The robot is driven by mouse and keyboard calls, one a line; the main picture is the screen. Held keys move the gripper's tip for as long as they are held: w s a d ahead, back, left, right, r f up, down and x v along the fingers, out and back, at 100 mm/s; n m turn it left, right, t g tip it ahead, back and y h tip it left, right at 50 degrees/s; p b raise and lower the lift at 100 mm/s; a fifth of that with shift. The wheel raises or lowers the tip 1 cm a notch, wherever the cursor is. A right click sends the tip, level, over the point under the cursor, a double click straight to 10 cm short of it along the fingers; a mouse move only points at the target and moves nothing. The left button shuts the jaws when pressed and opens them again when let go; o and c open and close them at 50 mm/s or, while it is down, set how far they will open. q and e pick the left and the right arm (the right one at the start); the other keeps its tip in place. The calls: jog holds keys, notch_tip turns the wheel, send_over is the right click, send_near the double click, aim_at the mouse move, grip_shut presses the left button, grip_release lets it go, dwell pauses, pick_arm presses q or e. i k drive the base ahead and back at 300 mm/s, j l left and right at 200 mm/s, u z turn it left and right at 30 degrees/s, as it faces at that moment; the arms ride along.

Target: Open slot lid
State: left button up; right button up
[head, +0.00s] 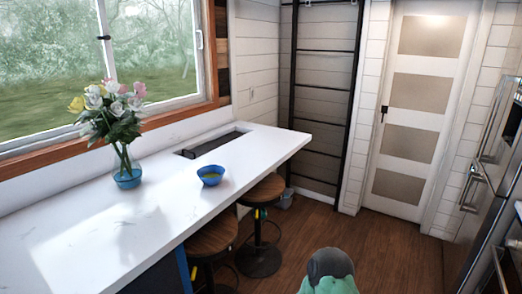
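A rectangular slot (226,137) is set into the white countertop (180,215) near its far end, by the window wall. Its inside looks grey, and a dark strip (203,147) lies along its near side. The strip may be the lid or part of the frame; I cannot tell which, nor how far the lid is open. Neither of my grippers shows in the head view.
A blue bowl (210,175) stands on the counter close to the slot. A blue vase (127,179) of flowers stands to the left. Wooden stools (262,190) sit along the counter's right edge. The wooden floor (397,246) to the right is open.

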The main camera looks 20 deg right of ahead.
aim_at(196, 152)
jog(key=z, duration=0.25)
jog(key=u, duration=0.85)
jog(key=l+u, duration=0.3)
jog(key=l, duration=0.15)
jog(key=l+u, duration=0.3)
jog(key=l, duration=0.15)
jog(key=l+u, duration=0.35)
jog(key=k+l+u, duration=0.15)
jog(key=l+u, duration=0.15)
jog(key=l, duration=0.2)
jog(key=k+l+u, duration=0.3)
jog(key=i+l, duration=0.1)
